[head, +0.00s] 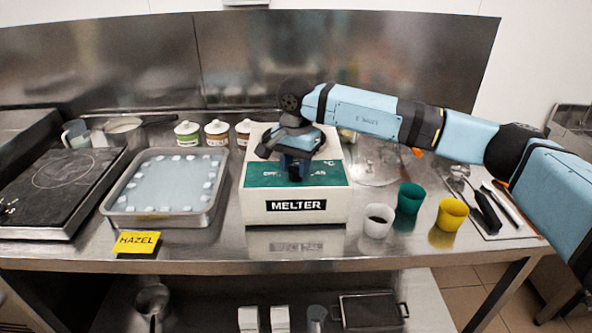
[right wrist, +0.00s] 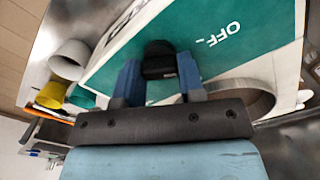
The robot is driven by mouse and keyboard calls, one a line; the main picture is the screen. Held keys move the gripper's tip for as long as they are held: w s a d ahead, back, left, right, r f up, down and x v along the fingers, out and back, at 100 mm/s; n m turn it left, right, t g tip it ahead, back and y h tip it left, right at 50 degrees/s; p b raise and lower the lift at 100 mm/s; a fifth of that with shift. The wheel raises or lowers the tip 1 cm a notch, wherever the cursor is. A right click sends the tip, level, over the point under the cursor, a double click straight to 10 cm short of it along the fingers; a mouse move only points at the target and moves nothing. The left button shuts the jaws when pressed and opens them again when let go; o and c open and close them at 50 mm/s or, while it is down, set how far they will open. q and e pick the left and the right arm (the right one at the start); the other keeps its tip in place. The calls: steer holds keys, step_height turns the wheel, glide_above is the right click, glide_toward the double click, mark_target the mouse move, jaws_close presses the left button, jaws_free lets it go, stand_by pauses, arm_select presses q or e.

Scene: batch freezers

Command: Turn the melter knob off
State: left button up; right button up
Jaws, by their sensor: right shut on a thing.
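The melter (head: 298,217) is a white box with a green top panel and a MELTER label, standing in the middle of the steel table. The word OFF (right wrist: 218,35) is printed on the green panel beside the knob. The knob's pointer direction cannot be made out. My left gripper is not in view.
White, green and yellow cups (head: 451,214) stand to the right of the melter. A steel tray (head: 160,218) with white pieces along its edges lies to the left, with a yellow HAZEL card (head: 136,242) before it. Lidded jars (head: 187,134) stand behind.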

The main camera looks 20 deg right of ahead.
mark_target(296, 166)
steer(key=shift+n+b, duration=0.3)
steer(key=shift+n, duration=0.8)
steer(key=shift+r, duration=0.1)
steer(key=o, duration=0.9)
steer(key=shift+o, duration=0.2)
step_height(296, 166, up, 14)
